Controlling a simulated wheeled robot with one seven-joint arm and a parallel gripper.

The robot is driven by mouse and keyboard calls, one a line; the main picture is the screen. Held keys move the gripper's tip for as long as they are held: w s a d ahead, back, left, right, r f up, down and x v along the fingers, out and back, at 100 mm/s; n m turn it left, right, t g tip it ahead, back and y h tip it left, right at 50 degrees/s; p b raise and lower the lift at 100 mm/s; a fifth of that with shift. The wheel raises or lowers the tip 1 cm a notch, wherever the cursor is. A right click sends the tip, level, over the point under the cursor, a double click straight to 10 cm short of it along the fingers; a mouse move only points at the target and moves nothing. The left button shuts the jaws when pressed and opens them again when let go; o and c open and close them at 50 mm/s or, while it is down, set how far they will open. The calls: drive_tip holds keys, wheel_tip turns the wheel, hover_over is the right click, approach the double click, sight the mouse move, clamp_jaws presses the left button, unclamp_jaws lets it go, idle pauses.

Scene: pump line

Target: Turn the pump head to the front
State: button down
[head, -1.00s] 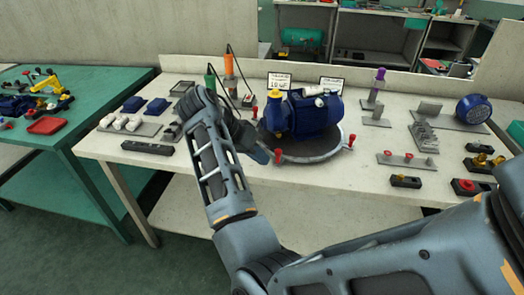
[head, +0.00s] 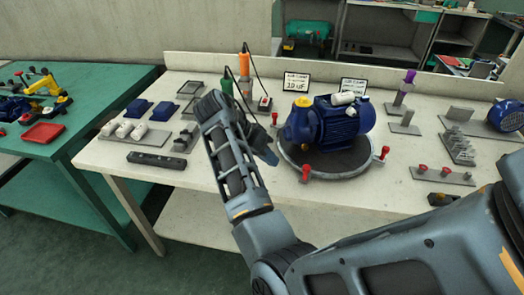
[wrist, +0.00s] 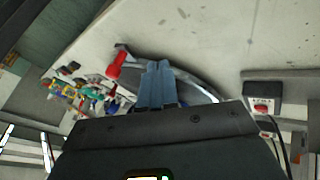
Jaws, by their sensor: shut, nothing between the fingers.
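The blue pump (head: 338,118) lies on a round dark turntable (head: 335,166) on the white bench. Its pump head (head: 301,122), with a yellow cap, points to the left. Red handles stand around the turntable rim: one at the front (head: 306,172), one at the right (head: 384,153) and one at the back left (head: 275,118). My gripper (head: 270,156) is at the left side of the turntable, apart from the front handle. In the wrist view my gripper (wrist: 157,68) has its fingers together, empty, over the rim; a red handle (wrist: 116,64) stands left of them.
Small signs (head: 296,82) and corded tools (head: 244,62) stand behind. Fixtures (head: 457,146) fill the right side. A green table (head: 90,125) stands at the left.

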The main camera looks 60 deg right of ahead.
drive_tip(key=x, duration=0.3)
drive_tip(key=shift+s+d+f, duration=0.1)
drive_tip(key=shift+s+f, duration=0.05)
drive_tip(key=s, duration=0.1)
drive_tip(key=s+p, duration=0.1)
drive_tip(key=s, duration=0.1)
drive_tip(key=shift+d+f, duration=0.2)
drive_tip(key=shift+d, duration=0.05)
drive_tip(key=shift+s+f+p, duration=0.1)
drive_tip(key=shift+s+p, duration=0.25)
drive_tip(key=shift+s, duration=0.3)
